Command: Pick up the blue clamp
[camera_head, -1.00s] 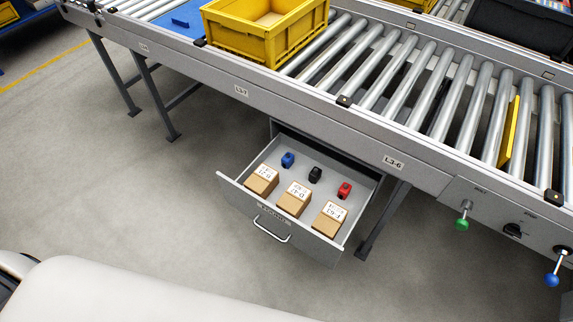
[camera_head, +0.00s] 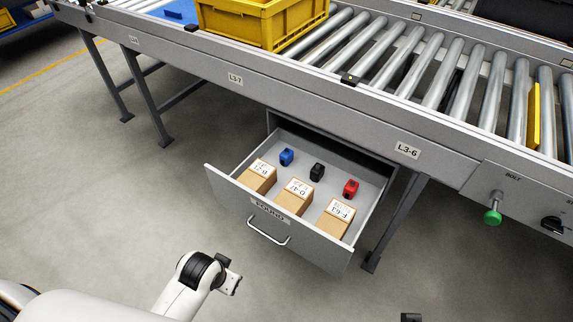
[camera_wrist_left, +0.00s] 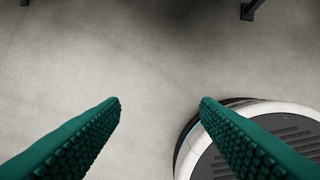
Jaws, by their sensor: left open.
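The blue clamp (camera_head: 286,157) stands in the open drawer (camera_head: 360,232) under the conveyor, near the drawer's back left. A black clamp (camera_head: 317,172) and a red clamp (camera_head: 351,188) stand to its right in the same row. My left gripper (camera_head: 231,281) is low in the head view, in front of the drawer and well apart from the blue clamp. In the left wrist view its green ribbed fingers (camera_wrist_left: 160,103) are spread with nothing between them.
Three labelled cardboard boxes (camera_head: 296,196) stand in the drawer's front, before the clamps. The roller conveyor (camera_head: 395,72) overhangs the drawer and carries a yellow crate (camera_head: 262,43). A conveyor leg (camera_head: 396,222) stands right of the drawer. The floor before the drawer is clear.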

